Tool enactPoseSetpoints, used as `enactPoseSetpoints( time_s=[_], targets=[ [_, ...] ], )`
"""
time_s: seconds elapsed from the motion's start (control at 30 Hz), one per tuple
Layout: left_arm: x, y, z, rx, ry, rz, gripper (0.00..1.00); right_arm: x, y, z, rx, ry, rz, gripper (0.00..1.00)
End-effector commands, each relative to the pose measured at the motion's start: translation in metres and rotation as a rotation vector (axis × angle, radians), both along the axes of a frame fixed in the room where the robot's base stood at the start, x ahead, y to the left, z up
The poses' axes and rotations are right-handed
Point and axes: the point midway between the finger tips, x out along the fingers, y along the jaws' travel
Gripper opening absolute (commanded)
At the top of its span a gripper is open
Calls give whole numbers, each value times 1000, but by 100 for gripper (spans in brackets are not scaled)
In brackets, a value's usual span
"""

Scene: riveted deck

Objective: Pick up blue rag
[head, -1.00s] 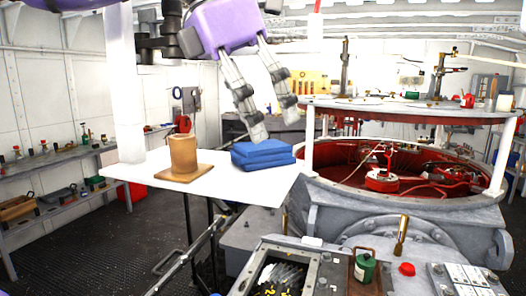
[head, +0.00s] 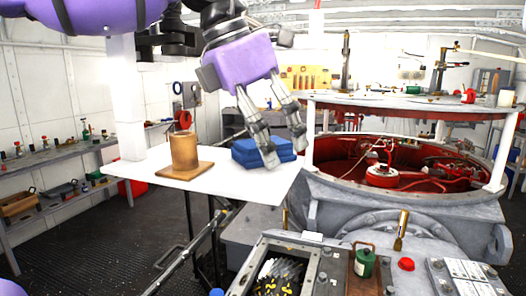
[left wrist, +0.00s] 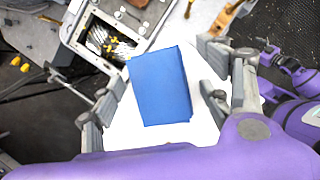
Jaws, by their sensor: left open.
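The blue rag (head: 246,151) is a folded stack lying on the white tabletop (head: 225,183), near its right end. It also shows in the left wrist view (left wrist: 160,86), between the spread fingers. My left gripper (head: 286,159) is open, with its fingers pointing down at the rag's right side and covering part of it in the head view. In the left wrist view, my left gripper (left wrist: 150,115) has a finger on either side of the rag, with gaps between them. I cannot tell how high the fingertips are above the table. My right gripper is not in view.
A brown cylinder on a square base (head: 184,153) stands on the table left of the rag. A large round grey machine with a red interior (head: 390,170) is at right. An open box of small parts (head: 282,268) is in front. Shelves (head: 50,165) line the left wall.

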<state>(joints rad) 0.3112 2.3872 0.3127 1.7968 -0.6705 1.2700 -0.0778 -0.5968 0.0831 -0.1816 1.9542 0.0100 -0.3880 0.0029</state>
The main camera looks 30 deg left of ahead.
Motion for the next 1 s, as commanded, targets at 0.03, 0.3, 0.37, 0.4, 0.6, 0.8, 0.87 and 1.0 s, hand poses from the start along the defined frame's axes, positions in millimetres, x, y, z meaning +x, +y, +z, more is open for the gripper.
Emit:
enactPoseSetpoints(
  time_s=[0.03, 0.3, 0.37, 0.4, 0.6, 0.8, 0.87, 1.0],
  targets=[
    [0, 0, -1, -1, 0, 0, 70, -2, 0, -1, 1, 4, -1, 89],
    [0, 0, -2, 0, 0, 0, 70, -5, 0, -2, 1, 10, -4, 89],
    [0, 0, -2, 0, 0, 0, 70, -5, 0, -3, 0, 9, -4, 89],
    [0, 0, -2, 0, 0, 0, 66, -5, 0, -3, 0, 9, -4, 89],
    [0, 0, -2, 1, 0, 0, 40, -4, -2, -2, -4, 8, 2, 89],
    [0, 1, -4, 3, 3, 1, 18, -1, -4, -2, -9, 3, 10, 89],
    [0, 1, -4, 3, 4, 1, 18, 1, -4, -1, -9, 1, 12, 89],
    [0, 2, -5, 4, 7, 2, 18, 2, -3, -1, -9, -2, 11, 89]
  ],
)
